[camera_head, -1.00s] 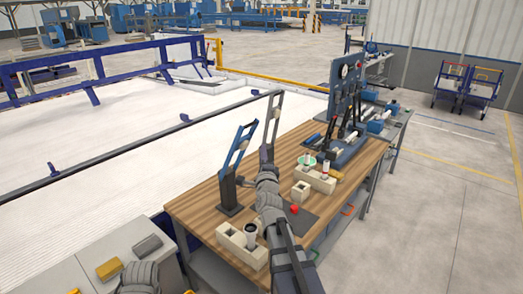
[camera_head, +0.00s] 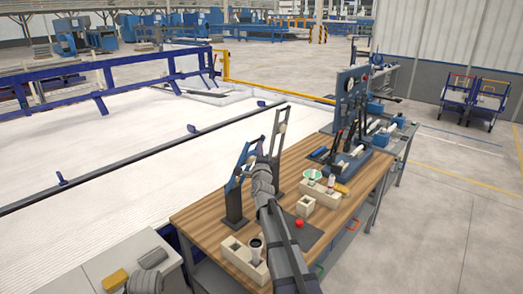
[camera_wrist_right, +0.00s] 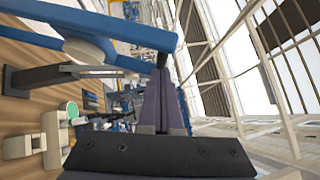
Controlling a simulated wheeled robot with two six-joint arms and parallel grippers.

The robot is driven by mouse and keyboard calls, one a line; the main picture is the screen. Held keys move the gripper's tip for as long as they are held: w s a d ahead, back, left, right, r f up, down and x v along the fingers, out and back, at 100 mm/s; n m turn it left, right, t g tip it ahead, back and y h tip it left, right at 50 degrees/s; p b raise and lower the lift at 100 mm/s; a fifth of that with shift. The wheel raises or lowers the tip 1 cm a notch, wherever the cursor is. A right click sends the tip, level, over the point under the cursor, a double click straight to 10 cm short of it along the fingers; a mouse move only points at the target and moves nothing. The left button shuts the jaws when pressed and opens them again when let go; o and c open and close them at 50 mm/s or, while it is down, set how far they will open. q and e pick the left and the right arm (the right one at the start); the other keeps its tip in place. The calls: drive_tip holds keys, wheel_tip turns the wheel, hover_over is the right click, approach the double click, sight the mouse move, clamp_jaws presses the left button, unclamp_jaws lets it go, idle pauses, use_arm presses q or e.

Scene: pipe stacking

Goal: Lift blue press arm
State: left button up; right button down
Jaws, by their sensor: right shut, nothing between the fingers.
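The blue press arm (camera_head: 242,158) slants up from a dark post (camera_head: 235,205) on the left side of the wooden table (camera_head: 205,215). My right gripper (camera_head: 247,168) is beside the upper part of this arm, its fingers hard to make out there. In the right wrist view the blue arm (camera_wrist_right: 125,32) crosses the top. My right fingers (camera_wrist_right: 163,66) are shut and empty, their tips close to the bar's end; I cannot tell whether they touch. My left gripper is not in view; only grey left arm links show at the bottom left.
A second, grey upright arm (camera_head: 279,132) stands just behind. White blocks (camera_head: 242,258), a red piece (camera_head: 299,223) and a dark mat (camera_head: 312,236) lie on the table. A blue gauge panel (camera_head: 350,95) stands at the far end.

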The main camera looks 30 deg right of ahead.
drive_tip(key=shift+w, duration=0.1)
use_arm(q)
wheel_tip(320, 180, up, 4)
drive_tip(key=p, duration=0.4)
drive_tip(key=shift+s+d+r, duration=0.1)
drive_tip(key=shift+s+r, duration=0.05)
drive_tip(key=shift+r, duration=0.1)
use_arm(e)
drive_tip(key=w+a+r, duration=0.3)
drive_tip(key=w+r, duration=0.1)
drive_tip(key=w, duration=0.4)
drive_tip(key=shift+w+a+r, duration=0.25)
drive_tip(key=shift+w+a, duration=0.1)
drive_tip(key=shift+w, duration=0.05)
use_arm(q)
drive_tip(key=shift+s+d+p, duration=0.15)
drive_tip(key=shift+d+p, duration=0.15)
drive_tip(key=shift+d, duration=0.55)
use_arm(e)
drive_tip(key=s, duration=0.4)
drive_tip(key=s+a, duration=0.1)
drive_tip(key=s, duration=0.4)
drive_tip(key=s+a, duration=0.1)
drive_tip(key=s, duration=0.3)
drive_tip(key=shift+s+r, duration=0.1)
drive_tip(key=shift+s, duration=0.1)
